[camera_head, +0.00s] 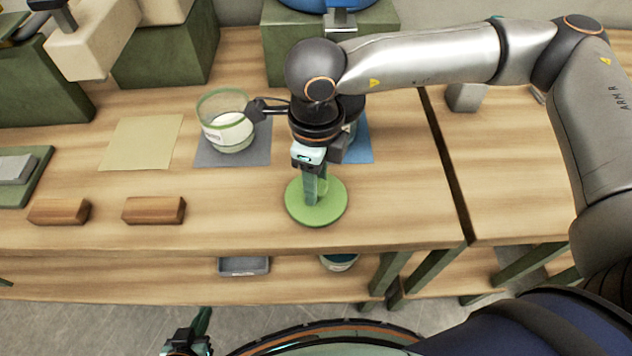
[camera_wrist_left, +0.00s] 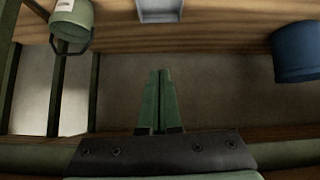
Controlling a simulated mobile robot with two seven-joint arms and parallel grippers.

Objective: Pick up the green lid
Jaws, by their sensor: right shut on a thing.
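The green lid (camera_head: 329,212) is a round flat disc near the front edge of the wooden table. My right gripper (camera_head: 313,190) points down at the lid's middle and is shut on the lid; its fingers hide most of the part they hold. I cannot tell whether the lid touches the tabletop or hangs just above it. My left gripper (camera_head: 201,322) is low in front of the table, away from the lid. In the left wrist view its fingers (camera_wrist_left: 159,100) are together, with nothing between them.
A glass bowl (camera_head: 229,137) with a green rim and white contents sits on a grey mat (camera_head: 215,158). A blue mat (camera_head: 362,150) lies behind my right gripper. Two wooden blocks (camera_head: 58,211) (camera_head: 153,210) lie at the left front. A lower shelf (camera_head: 130,277) holds a grey tray (camera_head: 243,266).

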